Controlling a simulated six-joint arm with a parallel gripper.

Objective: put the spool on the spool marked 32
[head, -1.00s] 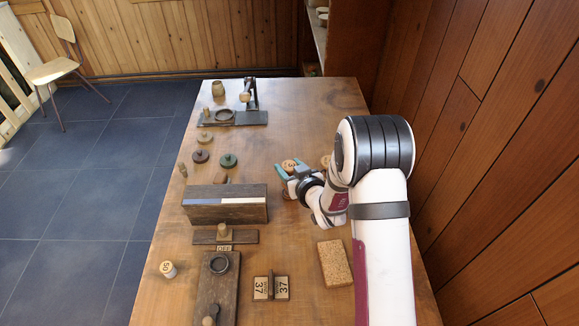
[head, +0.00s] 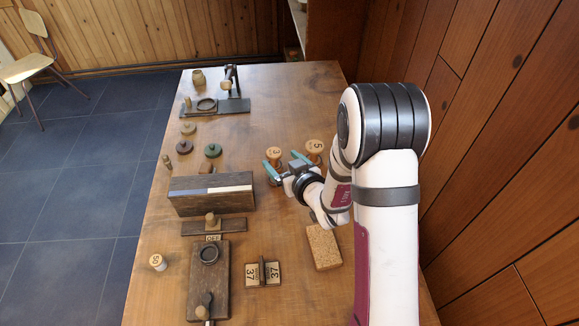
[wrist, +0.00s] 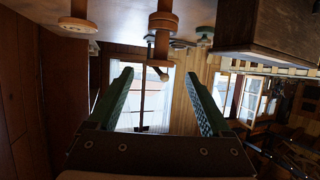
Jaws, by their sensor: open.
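A turned wooden spool (head: 273,154) with a pale top stands on the table just beyond my fingertips; its mark starts like a 3, but I cannot read it fully. A similar spool (head: 315,147), its mark showing a 5, stands to its right. A small pale spool marked 50 (head: 157,262) stands at the table's left edge. My gripper (head: 281,161) is open with teal fingers and holds nothing.
A dark wooden block (head: 212,197) lies left of my gripper. A cork block (head: 323,247) and a card stand marked 37 (head: 262,274) are nearer the front. The table's far right is clear.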

